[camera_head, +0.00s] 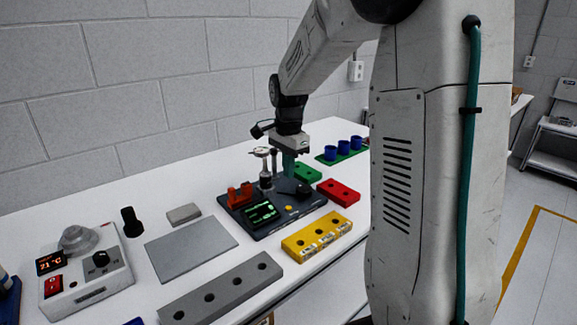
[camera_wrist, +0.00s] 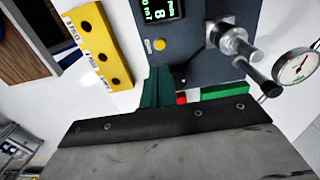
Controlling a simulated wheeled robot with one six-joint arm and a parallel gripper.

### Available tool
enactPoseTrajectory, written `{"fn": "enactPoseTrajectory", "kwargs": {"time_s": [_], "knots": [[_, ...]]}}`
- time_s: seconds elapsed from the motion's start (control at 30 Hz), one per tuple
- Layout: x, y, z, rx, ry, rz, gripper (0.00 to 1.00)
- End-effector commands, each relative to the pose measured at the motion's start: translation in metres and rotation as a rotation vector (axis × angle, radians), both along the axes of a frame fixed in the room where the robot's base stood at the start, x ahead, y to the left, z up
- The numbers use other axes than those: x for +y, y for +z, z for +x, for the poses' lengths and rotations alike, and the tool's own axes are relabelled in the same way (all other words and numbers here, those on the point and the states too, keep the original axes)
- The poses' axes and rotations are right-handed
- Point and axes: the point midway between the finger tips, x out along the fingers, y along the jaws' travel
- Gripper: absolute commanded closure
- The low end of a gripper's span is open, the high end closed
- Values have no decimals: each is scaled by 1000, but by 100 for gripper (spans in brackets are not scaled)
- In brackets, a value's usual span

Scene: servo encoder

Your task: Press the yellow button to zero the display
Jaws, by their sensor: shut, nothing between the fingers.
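The yellow button (camera_head: 289,209) is a small round button on the dark device base (camera_head: 308,209), right of the lit display (camera_head: 262,213). In the wrist view the button (camera_wrist: 160,45) lies below the display (camera_wrist: 162,10), on the dark panel (camera_wrist: 195,45). My gripper (camera_head: 288,175) is over the rear part of the base, near the black knob (camera_head: 303,191). In the wrist view my shut, empty green fingers (camera_wrist: 156,72) are just below the button, with the knob (camera_wrist: 181,76) to their right. They look apart from the button; their exact height is unclear.
A dial gauge (camera_wrist: 297,68) and metal post (camera_wrist: 232,41) stand on the base. A yellow holed block (camera_head: 317,236) lies in front, a red one (camera_head: 339,192) to the right, a green one (camera_head: 306,172) behind. A grey plate (camera_head: 190,248) lies to the left.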

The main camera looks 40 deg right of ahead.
Motion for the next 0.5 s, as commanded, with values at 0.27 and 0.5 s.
{"fn": "enactPoseTrajectory", "kwargs": {"time_s": [0.27, 0.5], "knots": [[0, -62, -1, 4, 0, 2, 100], [0, -93, 0, 2, 0, 1, 100]]}}
